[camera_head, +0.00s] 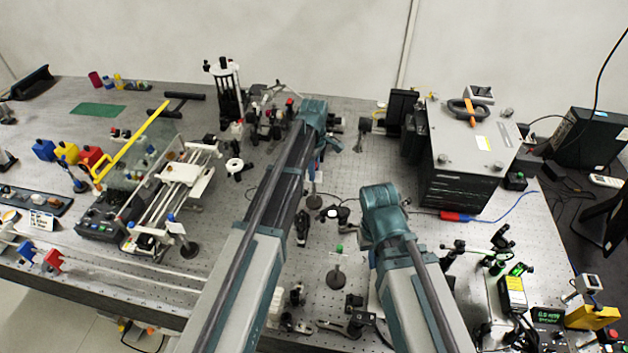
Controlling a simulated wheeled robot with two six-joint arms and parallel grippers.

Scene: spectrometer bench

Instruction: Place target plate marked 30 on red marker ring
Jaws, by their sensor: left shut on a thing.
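My left arm reaches far over the bench, and its gripper (325,143) is at the wrist's right side, mostly hidden by the wrist. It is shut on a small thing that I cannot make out. My right gripper is hidden under its teal wrist (381,205), which is over the middle of the bench. Its jaws do not show. I cannot pick out a plate marked 30 or a red marker ring; my arms cover part of the bench.
A large black box with a light top (475,140) stands right of my arms. A rail assembly (180,185) and a yellow bar (130,145) are at the left. A small post on a round base (337,278) stands between my arms. Optical mounts crowd the back.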

